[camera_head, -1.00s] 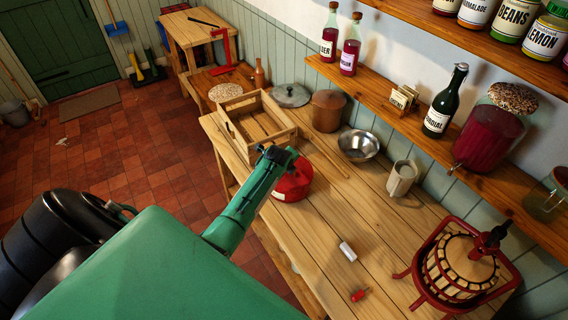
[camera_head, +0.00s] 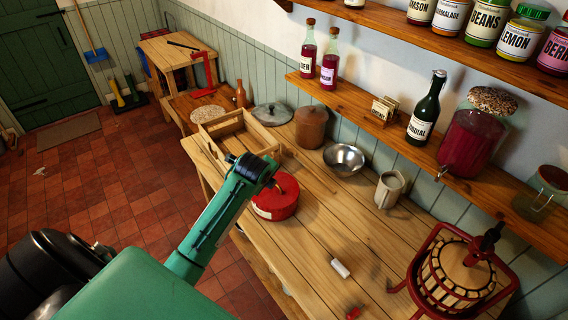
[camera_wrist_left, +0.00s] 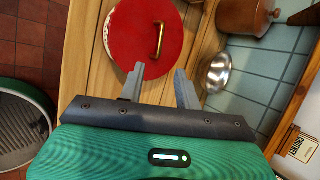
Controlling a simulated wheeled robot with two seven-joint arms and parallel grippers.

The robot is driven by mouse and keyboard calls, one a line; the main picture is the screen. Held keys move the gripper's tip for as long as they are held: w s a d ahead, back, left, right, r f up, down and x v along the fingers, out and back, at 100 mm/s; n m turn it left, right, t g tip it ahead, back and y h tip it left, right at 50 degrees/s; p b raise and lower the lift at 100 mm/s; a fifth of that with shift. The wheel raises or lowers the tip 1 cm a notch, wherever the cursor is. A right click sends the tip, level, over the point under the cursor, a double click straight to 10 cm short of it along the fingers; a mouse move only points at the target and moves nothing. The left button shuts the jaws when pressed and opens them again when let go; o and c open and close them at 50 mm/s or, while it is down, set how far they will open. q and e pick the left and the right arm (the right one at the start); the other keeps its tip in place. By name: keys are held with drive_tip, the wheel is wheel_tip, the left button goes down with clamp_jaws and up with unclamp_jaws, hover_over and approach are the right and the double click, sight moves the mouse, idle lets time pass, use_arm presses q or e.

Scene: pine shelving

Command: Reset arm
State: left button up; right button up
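My left arm comes in from the lower left of the head view, and its gripper (camera_head: 262,166) is over the table near a round red tin. In the left wrist view the left gripper's two fingers (camera_wrist_left: 162,82) stand apart with nothing between them. The red tin (camera_head: 277,203) sits on the pine table beside the wooden crate. In the wrist view its red lid (camera_wrist_left: 140,35) with a brass handle lies just beyond the fingertips. My right gripper is in neither view.
The pine table (camera_head: 330,230) holds a wooden crate (camera_head: 215,146), a brown pot (camera_head: 310,127), a steel bowl (camera_head: 344,159), a beige mug (camera_head: 389,188), a white block (camera_head: 340,268) and a red fruit press (camera_head: 455,270). A shelf (camera_head: 350,110) with bottles and a jar hangs above.

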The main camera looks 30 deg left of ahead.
use_arm(q)
drive_tip(key=s+d+f+n+g+h, duration=0.1)
drive_tip(key=s+d+n, duration=0.5)
drive_tip(key=s, duration=0.5)
drive_tip(key=s+d+n+g+h, duration=0.1)
drive_tip(key=s+d+n, duration=0.45)
drive_tip(key=s, duration=0.55)
drive_tip(key=s+d+f+n+g+h, duration=0.1)
drive_tip(key=s+d+n, duration=0.55)
drive_tip(key=s, duration=0.45)
wheel_tip(320, 180, down, 37)
drive_tip(key=a+g+b, duration=0.1)
drive_tip(key=g+b, duration=0.1)
drive_tip(key=b, duration=0.3)
drive_tip(key=s+a+f+g+b, duration=0.1)
drive_tip(key=s+a+f+b, duration=0.2)
drive_tip(key=s+f, duration=1.6)
wheel_tip(320, 180, down, 3)
drive_tip(key=shift+s+a+f+m+y+b, duration=0.2)
drive_tip(key=shift+s+m+y+b, duration=0.1)
drive_tip(key=shift+b, duration=0.1)
